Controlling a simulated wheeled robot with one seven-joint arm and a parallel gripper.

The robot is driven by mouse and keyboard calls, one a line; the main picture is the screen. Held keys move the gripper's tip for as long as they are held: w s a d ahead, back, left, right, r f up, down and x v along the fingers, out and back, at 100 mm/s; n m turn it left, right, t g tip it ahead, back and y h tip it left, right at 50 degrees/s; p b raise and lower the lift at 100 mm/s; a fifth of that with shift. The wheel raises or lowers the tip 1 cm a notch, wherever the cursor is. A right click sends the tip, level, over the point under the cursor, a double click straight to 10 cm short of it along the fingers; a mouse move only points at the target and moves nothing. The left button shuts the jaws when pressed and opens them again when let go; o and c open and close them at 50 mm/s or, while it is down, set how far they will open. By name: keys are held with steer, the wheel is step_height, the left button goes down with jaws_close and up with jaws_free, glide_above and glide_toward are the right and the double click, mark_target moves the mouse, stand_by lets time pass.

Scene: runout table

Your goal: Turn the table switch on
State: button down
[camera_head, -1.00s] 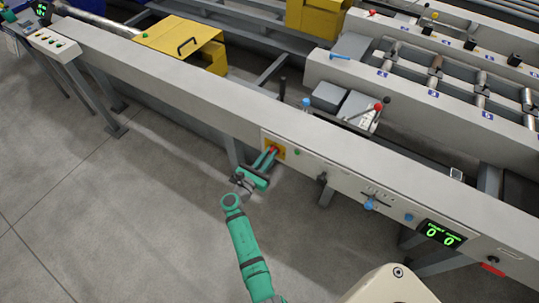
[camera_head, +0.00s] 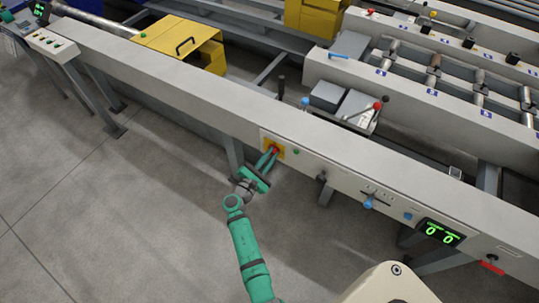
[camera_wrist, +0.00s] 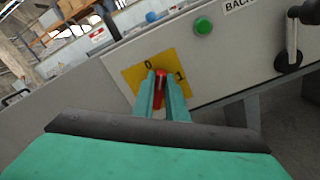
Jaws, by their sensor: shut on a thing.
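The table switch is a red handle (camera_wrist: 159,82) on a yellow plate (camera_wrist: 127,76) marked 0 and 1, on the pale front panel of the runout table. In the wrist view the plate looks tilted, with 0 at upper left and 1 at right. My gripper (camera_wrist: 160,76) is shut on the red handle, one green finger on each side. The fingers hide part of the handle, so its exact angle is hard to tell. In the head view the yellow plate (camera_head: 267,143) shows behind my gripper (camera_head: 274,150).
A green button (camera_wrist: 203,26) sits close to the plate, and a black lever (camera_wrist: 291,50) is right of it. In the head view a blue knob (camera_head: 369,202) and a green digital display (camera_head: 440,232) are further right. The floor (camera_head: 130,220) before the table is clear.

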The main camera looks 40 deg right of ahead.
steer(key=m, duration=0.3)
steer(key=f+m, duration=0.1)
steer(key=m, duration=0.7)
steer(key=shift+s+d+f, duration=0.1)
steer(key=shift+s+f, duration=0.25)
steer(key=shift+s, duration=0.05)
stand_by(0.3)
steer(key=c, duration=1.8)
jaws_free()
steer(key=shift+o, duration=0.2)
steer(key=v, duration=1.1)
